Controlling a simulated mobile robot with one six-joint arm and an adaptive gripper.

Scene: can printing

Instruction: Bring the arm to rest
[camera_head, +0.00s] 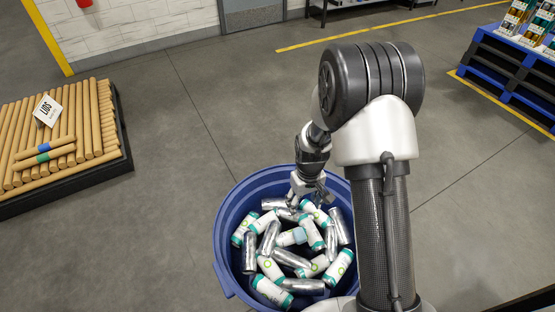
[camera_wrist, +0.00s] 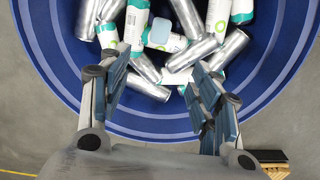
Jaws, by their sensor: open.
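My gripper (camera_head: 312,196) hangs over the far part of a round blue bin in the head view. In the wrist view, my gripper (camera_wrist: 160,90) has its two blue-padded fingers spread apart, with no can held between them. The bin (camera_head: 226,225) holds several cans lying in a jumble, some plain silver, some white and teal with a green logo. The bin rim (camera_wrist: 150,130) crosses the wrist view under my fingers. Whether a fingertip touches a can is hard to tell. My arm rises to the right of the bin and hides part of its right side.
A pallet of cardboard tubes (camera_head: 90,130) with a "LIDS" sign (camera_head: 47,110) stands at left. A blue pallet (camera_head: 505,70) with printed cans stands at upper right. A white brick wall and grey door (camera_head: 252,14) are at the back. The grey floor (camera_head: 200,80) between is clear.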

